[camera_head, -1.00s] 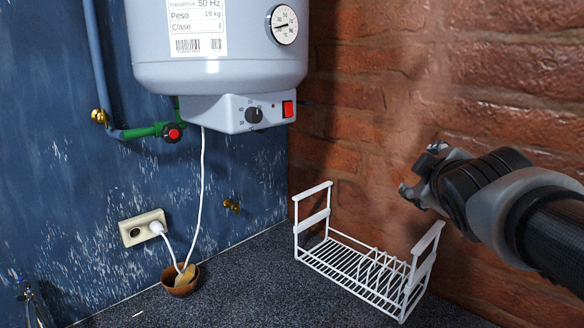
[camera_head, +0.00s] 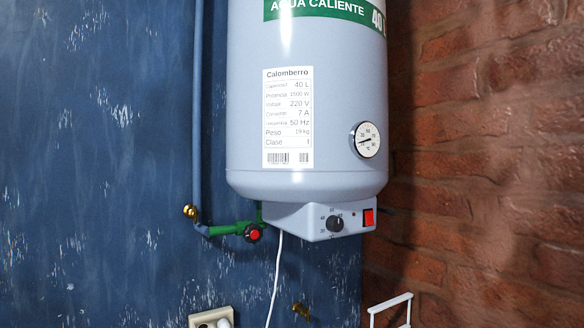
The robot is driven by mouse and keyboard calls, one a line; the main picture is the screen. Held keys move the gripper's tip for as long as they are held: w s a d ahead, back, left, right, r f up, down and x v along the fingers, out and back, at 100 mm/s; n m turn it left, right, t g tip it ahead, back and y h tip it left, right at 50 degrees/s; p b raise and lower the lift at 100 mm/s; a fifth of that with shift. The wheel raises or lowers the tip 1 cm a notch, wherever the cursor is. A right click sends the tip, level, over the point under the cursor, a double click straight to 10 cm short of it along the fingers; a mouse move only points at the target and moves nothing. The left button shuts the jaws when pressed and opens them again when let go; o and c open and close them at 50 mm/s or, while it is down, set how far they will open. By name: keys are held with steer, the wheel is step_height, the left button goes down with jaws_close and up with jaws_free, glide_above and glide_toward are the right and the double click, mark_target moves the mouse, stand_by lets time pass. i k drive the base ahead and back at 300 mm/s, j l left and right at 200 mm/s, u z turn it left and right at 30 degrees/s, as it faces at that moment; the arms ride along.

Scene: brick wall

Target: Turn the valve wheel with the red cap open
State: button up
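The valve wheel with the red cap (camera_head: 254,233) is at the lower left of the water heater, on a green pipe fitting (camera_head: 228,229). It is small and dark with a round red middle. I cannot tell from its look whether the valve is open or closed. Nothing touches it. My gripper is not in view now.
The grey-white water heater (camera_head: 305,120) hangs on the blue wall, with a control box (camera_head: 318,218) below it. A blue pipe (camera_head: 198,110) runs up from a brass joint (camera_head: 190,211). A white cord (camera_head: 274,285) hangs below. A socket (camera_head: 212,318) and white rack (camera_head: 390,304) show at the bottom.

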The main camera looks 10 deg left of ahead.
mark_target(253, 234)
steer(key=k+u, duration=0.15)
steer(key=u, duration=0.85)
steer(key=i+l, duration=0.1)
